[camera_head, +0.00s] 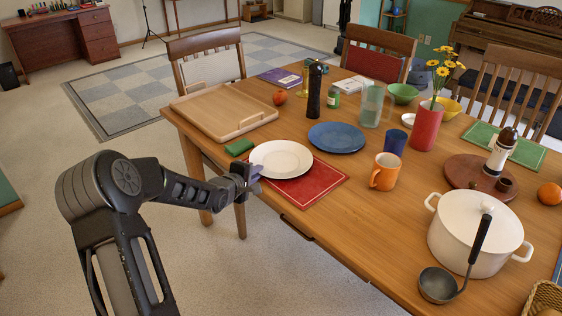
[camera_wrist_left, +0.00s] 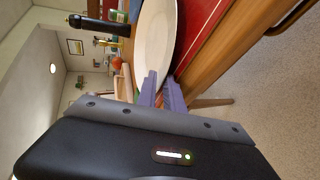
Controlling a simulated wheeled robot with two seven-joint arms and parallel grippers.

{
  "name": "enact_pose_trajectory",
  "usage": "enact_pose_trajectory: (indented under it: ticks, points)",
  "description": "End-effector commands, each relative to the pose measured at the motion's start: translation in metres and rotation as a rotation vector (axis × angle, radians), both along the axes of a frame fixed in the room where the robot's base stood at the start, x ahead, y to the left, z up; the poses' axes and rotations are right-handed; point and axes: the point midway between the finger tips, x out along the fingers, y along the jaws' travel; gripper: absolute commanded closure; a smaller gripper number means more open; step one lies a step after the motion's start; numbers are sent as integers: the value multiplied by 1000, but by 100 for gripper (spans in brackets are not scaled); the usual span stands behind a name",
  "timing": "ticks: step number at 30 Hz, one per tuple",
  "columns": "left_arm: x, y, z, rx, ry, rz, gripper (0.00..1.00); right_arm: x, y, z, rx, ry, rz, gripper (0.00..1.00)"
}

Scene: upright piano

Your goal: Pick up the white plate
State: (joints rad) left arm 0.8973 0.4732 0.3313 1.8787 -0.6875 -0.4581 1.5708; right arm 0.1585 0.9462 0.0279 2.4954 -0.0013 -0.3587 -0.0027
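The white plate (camera_head: 281,158) lies at the table's near left side, over the upper left part of a red placemat (camera_head: 318,187). My left gripper (camera_head: 250,174) is at the plate's left rim. In the left wrist view, the plate (camera_wrist_left: 155,35) reaches down to the two purple fingers (camera_wrist_left: 162,88). They stand close together with the rim between them, and appear shut on it. Whether the plate is clear of the mat is hard to tell. My right gripper is not in view.
A green cloth (camera_head: 239,147) lies left of the plate, and a wooden tray (camera_head: 222,107) is behind it. A blue plate (camera_head: 337,137), an orange mug (camera_head: 384,172) and a black grinder (camera_head: 314,90) stand close by. A white pot (camera_head: 465,235) is at the front right.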

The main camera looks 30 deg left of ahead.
Motion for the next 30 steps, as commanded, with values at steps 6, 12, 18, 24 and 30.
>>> enact_pose_trajectory:
  ticks: [6, 12, 18, 24, 30]
  points:
    - [0, 0, 0, 0, 0, 0, 94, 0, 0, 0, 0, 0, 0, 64]
    - [0, 0, 0, 0, 0, 0, 100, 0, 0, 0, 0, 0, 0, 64]
    - [0, 0, 0, -1, 1, 0, 100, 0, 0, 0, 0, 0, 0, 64]
    - [0, 0, 0, -1, 1, 0, 100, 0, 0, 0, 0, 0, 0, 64]
    - [-1, 0, -1, -1, 2, 0, 100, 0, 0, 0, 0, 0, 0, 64]
